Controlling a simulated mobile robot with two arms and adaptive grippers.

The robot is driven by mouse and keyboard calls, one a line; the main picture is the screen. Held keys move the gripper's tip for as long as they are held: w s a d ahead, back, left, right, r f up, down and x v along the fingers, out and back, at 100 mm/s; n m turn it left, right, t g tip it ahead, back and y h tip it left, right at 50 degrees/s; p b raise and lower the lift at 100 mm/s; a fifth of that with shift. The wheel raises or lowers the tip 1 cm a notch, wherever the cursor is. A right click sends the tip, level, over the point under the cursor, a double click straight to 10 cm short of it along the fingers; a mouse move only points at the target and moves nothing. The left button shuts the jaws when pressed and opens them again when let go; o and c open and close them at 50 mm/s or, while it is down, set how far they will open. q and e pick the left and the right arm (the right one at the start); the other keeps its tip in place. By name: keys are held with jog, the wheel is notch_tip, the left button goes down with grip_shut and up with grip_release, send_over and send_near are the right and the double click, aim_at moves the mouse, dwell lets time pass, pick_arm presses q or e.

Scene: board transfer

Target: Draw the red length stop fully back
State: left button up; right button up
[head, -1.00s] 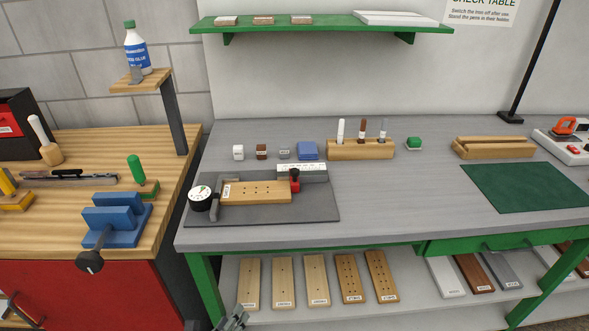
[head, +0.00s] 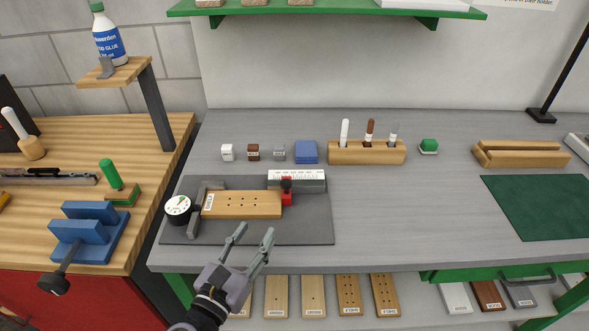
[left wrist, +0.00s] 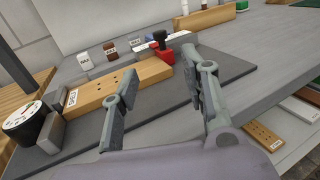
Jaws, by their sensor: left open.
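The red length stop (head: 287,191) with its black knob stands at the right end of a wooden board (head: 242,205) on the grey gauge plate (head: 318,230). It sits just in front of the white scale (head: 297,176). The stop also shows in the left wrist view (left wrist: 163,54), at the board's far end, seemingly against it. My right gripper is not in view.
A round dial gauge (head: 178,206) and a grey block are at the board's left end. Small blocks, a blue block (head: 306,152) and a wooden pen holder (head: 366,153) stand behind the plate. The grey bench to the right of the plate is clear.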

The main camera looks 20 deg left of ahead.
pick_arm(q)
jog(key=shift+w+r, duration=0.1)
jog(key=shift+w, duration=0.2)
jog(key=p, duration=0.2)
send_near(284, 187)
jog(key=shift+w+r, duration=0.1)
jog(key=shift+r, duration=0.3)
jog(key=w, duration=0.3)
jog(key=w+p, duration=0.1)
jog(key=w, duration=0.3)
jog(key=w+d+p, duration=0.1)
jog(key=w, duration=0.2)
jog(key=shift+w+f, duration=0.3)
jog(key=shift+w+d, duration=0.1)
jog(key=shift+w, duration=0.2)
jog(key=shift+c, duration=0.2)
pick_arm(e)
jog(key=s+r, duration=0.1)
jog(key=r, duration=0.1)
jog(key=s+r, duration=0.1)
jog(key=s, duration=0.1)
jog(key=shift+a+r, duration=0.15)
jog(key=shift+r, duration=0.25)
pick_arm(q)
grip_shut()
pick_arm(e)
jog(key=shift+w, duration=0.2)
